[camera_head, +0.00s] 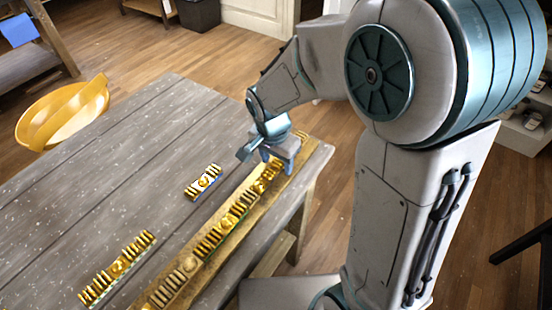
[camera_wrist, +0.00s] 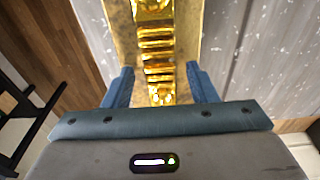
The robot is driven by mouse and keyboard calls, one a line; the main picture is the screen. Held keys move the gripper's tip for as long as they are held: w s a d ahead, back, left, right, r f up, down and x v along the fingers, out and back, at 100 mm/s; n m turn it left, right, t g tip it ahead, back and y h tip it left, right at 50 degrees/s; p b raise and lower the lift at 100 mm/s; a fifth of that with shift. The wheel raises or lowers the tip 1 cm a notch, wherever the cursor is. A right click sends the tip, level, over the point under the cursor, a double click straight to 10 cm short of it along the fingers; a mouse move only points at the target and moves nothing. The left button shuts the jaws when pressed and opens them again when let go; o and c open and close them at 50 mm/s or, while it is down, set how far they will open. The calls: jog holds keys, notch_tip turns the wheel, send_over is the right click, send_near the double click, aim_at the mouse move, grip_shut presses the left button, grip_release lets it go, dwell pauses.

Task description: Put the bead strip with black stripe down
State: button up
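A long gilt board (camera_head: 188,284) lies along the table's right edge, with several gold bead strips in a row on it. My gripper (camera_head: 279,156) is low over the far end of this row. In the wrist view, the fingers of my gripper (camera_wrist: 160,78) stand apart on either side of a gold bead strip (camera_wrist: 157,70), with a visible gap at each side. The near strip on the board (camera_head: 222,234) shows a green stripe. I cannot make out a black stripe on any strip; the stripe on the strip between my fingers is hidden.
Two loose bead strips lie on the grey table (camera_head: 110,175): a short one (camera_head: 203,182) with a pale-blue edge and a longer one (camera_head: 117,268) nearer. The table is clear to their left. A yellow chair (camera_head: 65,115) stands beyond the left edge.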

aim_at(274, 167)
jog(key=shift+r, duration=0.1)
notch_tip(274, 167, up, 12)
jog(key=s, duration=0.1)
jog(key=s+d+f+n+t, duration=0.1)
jog(key=s+d+n, duration=0.6)
jog(key=s+d, duration=0.4)
jog(key=shift+s+d+f+n+t+y, duration=0.2)
jog(key=shift+s+d+n+t+y, duration=0.1)
jog(key=shift+d+t+y, duration=0.15)
dwell(1.1)
